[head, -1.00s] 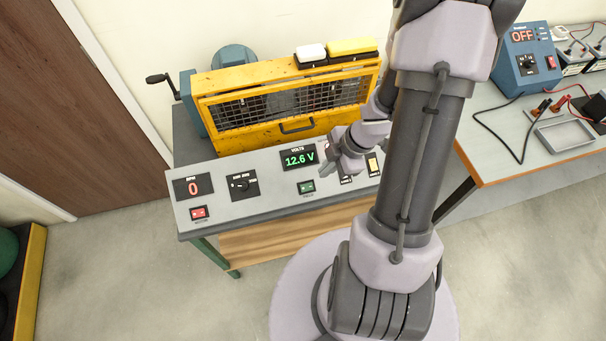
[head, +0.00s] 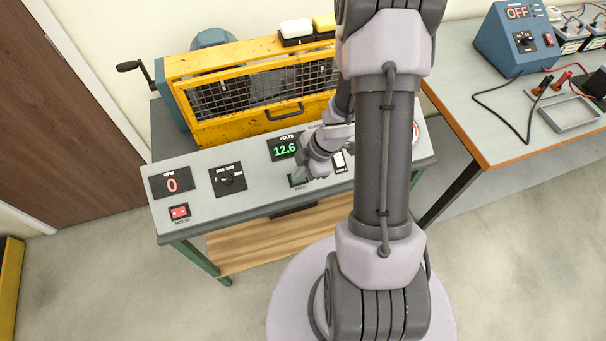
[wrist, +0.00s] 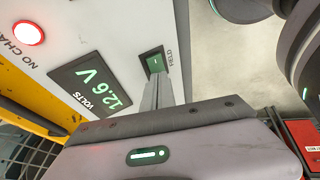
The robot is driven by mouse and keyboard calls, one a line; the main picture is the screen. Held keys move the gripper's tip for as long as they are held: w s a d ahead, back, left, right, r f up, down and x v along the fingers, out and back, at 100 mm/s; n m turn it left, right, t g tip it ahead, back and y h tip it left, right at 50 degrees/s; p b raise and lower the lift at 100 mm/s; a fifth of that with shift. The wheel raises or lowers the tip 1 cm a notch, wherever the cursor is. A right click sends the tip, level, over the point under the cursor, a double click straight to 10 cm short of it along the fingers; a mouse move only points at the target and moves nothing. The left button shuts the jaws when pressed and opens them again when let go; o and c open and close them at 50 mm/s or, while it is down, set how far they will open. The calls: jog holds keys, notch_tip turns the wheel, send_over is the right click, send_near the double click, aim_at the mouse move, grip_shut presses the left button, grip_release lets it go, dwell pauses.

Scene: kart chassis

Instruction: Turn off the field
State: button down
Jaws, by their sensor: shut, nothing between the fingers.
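The field switch (wrist: 155,62) is a small rocker in a dark frame, lit green, with the word FIELD beside it in the wrist view. In the head view my gripper mostly covers it. My gripper (wrist: 158,84) is shut and empty, its fingertips at the near edge of the switch; I cannot tell whether they touch it. In the head view my gripper (head: 297,178) is low over the panel, just below the volts display. The volts display (wrist: 90,87) reads 12.6 V in green.
The grey panel (head: 200,208) also carries an RPM display (head: 172,185) reading 0, a dial (head: 229,180) and a red motor switch (head: 180,212). A red lamp (wrist: 28,33) glows near NO CHARGE. A yellow cage (head: 180,68) stands behind; a bench (head: 465,120) is at right.

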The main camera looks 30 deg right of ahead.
dwell(0.3)
jog(key=shift+w+a+f, duration=0.15)
jog(key=shift+w+f, duration=0.05)
jog(key=shift+s+a+h+p, duration=0.15)
jog(key=shift+h+p, duration=0.35)
jog(key=shift+p, duration=0.05)
jog(key=shift+f, duration=0.2)
jog(key=shift+d, duration=0.2)
